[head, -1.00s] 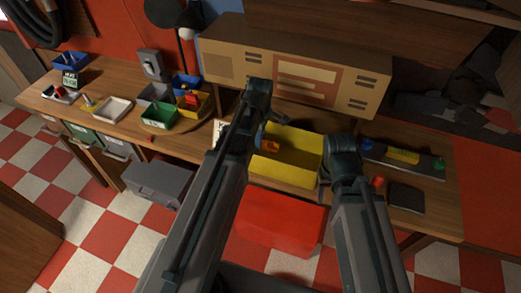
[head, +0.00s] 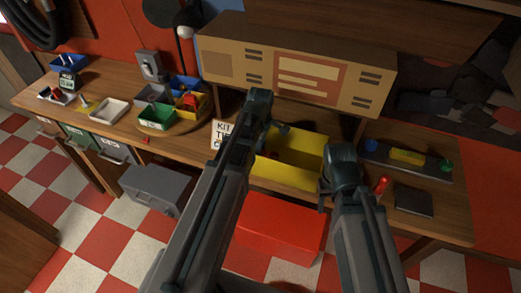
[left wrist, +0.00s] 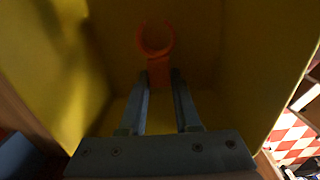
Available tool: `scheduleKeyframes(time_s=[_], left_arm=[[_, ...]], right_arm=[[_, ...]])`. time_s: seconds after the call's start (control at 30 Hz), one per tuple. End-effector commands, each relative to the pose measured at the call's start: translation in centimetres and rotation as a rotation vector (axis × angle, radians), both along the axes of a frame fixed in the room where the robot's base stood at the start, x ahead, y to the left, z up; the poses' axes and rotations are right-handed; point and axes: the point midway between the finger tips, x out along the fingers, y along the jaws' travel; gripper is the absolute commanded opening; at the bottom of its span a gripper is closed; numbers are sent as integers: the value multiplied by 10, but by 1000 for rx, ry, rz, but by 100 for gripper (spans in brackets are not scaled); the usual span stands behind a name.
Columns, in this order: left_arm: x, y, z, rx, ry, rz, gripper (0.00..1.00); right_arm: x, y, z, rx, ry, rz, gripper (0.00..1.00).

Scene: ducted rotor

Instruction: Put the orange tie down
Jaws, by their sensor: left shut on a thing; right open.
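The orange tie (left wrist: 158,65) shows in the left wrist view as an open ring on a short stem. My left gripper (left wrist: 160,80) is shut on its stem. Both are within the walls of the yellow bin (head: 285,176), which also fills most of the left wrist view (left wrist: 225,110). I cannot tell if the tie touches the bin floor. In the head view the tie is hidden, and my left gripper (head: 275,129) is partly covered by its own arm. My right gripper (head: 324,188) is open at the bin's right front corner, mostly hidden by its wrist.
A red box (head: 281,224) is below the bench front. A red-handled tool (head: 381,186) and a dark pad (head: 413,200) lie right of the bin. A kit sign (head: 220,134) stands left of it. A cardboard-coloured unit (head: 300,70) stands behind.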

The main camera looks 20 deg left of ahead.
Motion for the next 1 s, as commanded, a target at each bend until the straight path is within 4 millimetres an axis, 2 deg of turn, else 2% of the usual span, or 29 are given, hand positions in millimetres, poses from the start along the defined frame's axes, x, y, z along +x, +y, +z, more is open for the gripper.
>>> scheduleKeyframes(time_s=[0.17,0.2,0.37,0.77,1.0], left_arm=[[0,0,-3,0,0,0,0],[0,0,-3,0,0,0,33],[0,0,-3,0,0,0,61],[0,0,0,0,0,0,61],[0,0,18,0,0,0,61]], right_arm=[[0,0,-3,0,0,0,50],[0,0,-3,0,0,0,50],[0,0,-3,0,0,0,50],[0,0,0,0,0,0,50],[0,0,18,0,0,0,50]])
